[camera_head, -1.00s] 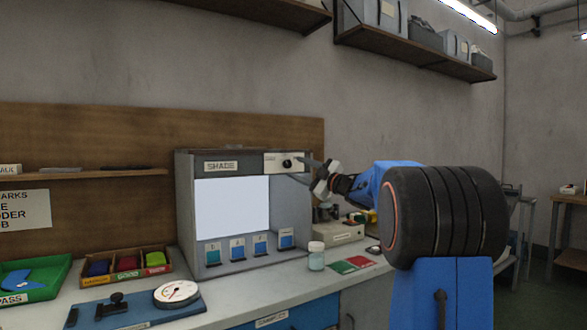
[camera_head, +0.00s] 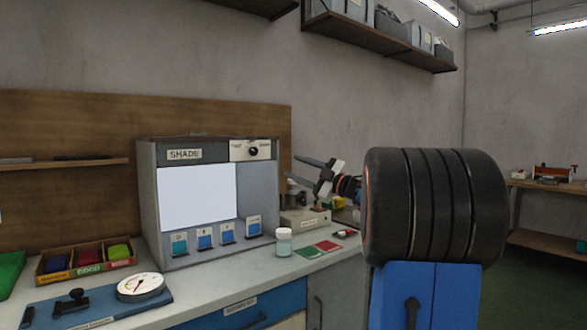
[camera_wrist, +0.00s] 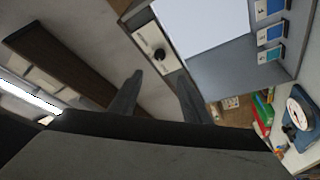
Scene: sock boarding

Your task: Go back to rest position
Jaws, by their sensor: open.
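My gripper (camera_head: 311,173) is open and empty. In the head view it is raised over the bench, just right of the grey shade box (camera_head: 148,200) and apart from it. Its two fingers are spread and point left. In the wrist view my gripper (camera_wrist: 160,95) shows two dark fingers with a gap between them, and the box's dial panel (camera_wrist: 155,45) lies beyond them. In the head view the dial panel (camera_head: 240,150) is at the box's top right. My arm's large dark joint hides part of the bench's right end.
A jar (camera_head: 284,243) stands on the bench (camera_head: 222,278) beside red and green cards (camera_head: 318,249). A sorting tray (camera_head: 66,275) and a blue gauge board (camera_head: 60,312) lie at the left. A wall shelf (camera_head: 375,38) hangs above. Floor shows at the right, before another table (camera_head: 545,187).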

